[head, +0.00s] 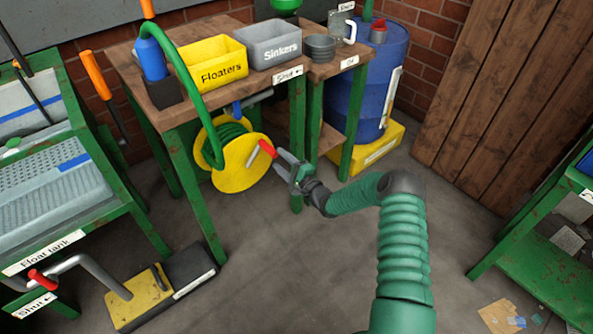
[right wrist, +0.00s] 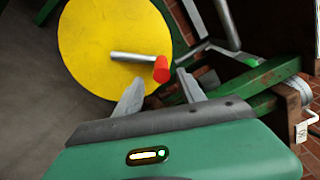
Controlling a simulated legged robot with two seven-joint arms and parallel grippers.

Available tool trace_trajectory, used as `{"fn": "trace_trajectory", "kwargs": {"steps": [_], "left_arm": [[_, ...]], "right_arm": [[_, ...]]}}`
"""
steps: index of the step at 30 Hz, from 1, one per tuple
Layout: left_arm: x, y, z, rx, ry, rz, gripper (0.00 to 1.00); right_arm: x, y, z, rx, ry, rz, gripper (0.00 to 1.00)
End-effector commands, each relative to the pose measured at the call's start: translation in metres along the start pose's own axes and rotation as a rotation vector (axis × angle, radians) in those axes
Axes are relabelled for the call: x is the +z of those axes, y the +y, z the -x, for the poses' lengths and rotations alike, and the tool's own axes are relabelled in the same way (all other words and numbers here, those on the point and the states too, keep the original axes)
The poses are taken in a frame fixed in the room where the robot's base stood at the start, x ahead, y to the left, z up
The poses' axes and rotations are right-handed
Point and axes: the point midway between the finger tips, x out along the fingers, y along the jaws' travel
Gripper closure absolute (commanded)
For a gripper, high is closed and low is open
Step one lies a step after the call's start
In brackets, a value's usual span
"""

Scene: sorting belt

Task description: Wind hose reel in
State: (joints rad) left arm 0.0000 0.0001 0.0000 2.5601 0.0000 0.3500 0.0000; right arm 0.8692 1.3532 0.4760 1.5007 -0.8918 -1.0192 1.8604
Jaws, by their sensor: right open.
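The hose reel (head: 243,163) is a yellow disc with green hose wound behind it, under the wooden table in the head view. Its yellow face (right wrist: 100,40) fills the upper left of the right wrist view. A crank handle with a red knob (head: 268,148) sticks out from the disc; the red knob also shows in the right wrist view (right wrist: 161,69). The green hose (head: 196,90) loops up from the reel over the table edge. My right gripper (head: 284,160) is open close to the red knob, which lies just beyond its fingertips (right wrist: 160,90). My left gripper is not in view.
The table (head: 125,70) holds yellow "Floaters" (head: 222,74) and grey "Sinkers" (head: 274,54) bins. Its green legs stand near the reel. A blue barrel (head: 372,85) stands behind right. A float tank rack (head: 50,200) is at left.

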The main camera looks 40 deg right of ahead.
Motion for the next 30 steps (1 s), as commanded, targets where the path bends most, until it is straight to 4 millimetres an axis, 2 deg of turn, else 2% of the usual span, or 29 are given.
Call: {"fn": "trace_trajectory", "kwargs": {"steps": [1,6,12,17,30], "left_arm": [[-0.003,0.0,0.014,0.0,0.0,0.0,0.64],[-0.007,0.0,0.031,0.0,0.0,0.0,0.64],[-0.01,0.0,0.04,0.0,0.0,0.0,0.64],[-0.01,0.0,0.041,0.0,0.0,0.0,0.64],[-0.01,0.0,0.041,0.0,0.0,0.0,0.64]], "right_arm": [[0.001,-0.006,0.016,0.003,0.003,-0.003,0.53],[0.001,-0.004,0.066,0.004,0.003,-0.004,0.53],[0.0,-0.001,0.105,0.002,0.001,-0.001,0.53],[0.0,0.001,0.114,0.002,0.0,0.0,0.53],[0.0,0.002,0.114,0.002,-0.001,0.0,0.53]]}}
